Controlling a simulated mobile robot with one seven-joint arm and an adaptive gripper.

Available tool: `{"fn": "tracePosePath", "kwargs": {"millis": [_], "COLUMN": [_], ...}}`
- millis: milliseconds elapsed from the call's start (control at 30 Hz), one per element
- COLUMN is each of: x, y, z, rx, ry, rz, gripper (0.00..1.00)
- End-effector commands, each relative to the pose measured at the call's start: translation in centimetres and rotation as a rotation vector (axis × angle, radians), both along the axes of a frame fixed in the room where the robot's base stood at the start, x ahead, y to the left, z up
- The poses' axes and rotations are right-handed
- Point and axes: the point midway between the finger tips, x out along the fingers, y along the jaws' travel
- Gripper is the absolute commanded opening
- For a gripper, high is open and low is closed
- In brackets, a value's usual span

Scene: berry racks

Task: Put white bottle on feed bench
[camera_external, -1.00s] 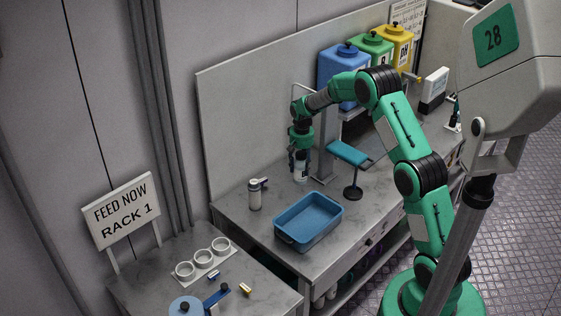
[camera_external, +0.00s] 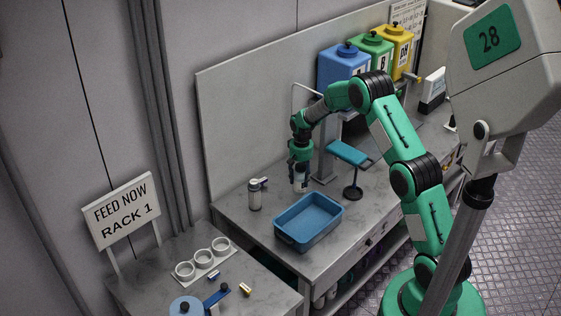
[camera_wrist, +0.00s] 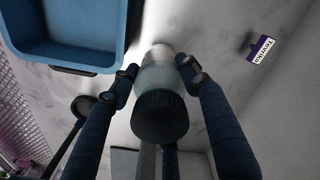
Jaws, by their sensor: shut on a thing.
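My gripper (camera_external: 300,180) is shut on a bottle with a dark cap and pale body (camera_wrist: 160,85). In the wrist view a finger lies on each side of the bottle. In the outside view only a little of the bottle shows between the fingers, over the long grey bench. I cannot tell if its base touches the surface. The sign "FEED NOW RACK 1" (camera_external: 122,210) stands behind the lower-left bench (camera_external: 150,283).
A blue tray (camera_external: 309,222) lies in front of my gripper, with a teal-topped stand (camera_external: 347,153) to the right. Coloured canisters (camera_external: 343,62) stand behind.

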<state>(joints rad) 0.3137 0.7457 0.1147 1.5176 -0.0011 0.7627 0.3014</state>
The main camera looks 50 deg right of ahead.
Motion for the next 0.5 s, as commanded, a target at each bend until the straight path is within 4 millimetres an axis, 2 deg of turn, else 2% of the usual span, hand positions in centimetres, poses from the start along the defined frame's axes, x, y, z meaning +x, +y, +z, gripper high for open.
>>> {"fn": "tracePosePath", "kwargs": {"millis": [300,500], "x": [0.0,0.0], "y": [0.0,0.0], "z": [-3.2,-3.4], "rx": [0.001,-0.001], "ry": [0.001,-0.001], "rz": [0.0,0.0], "gripper": [0.09,0.09]}}
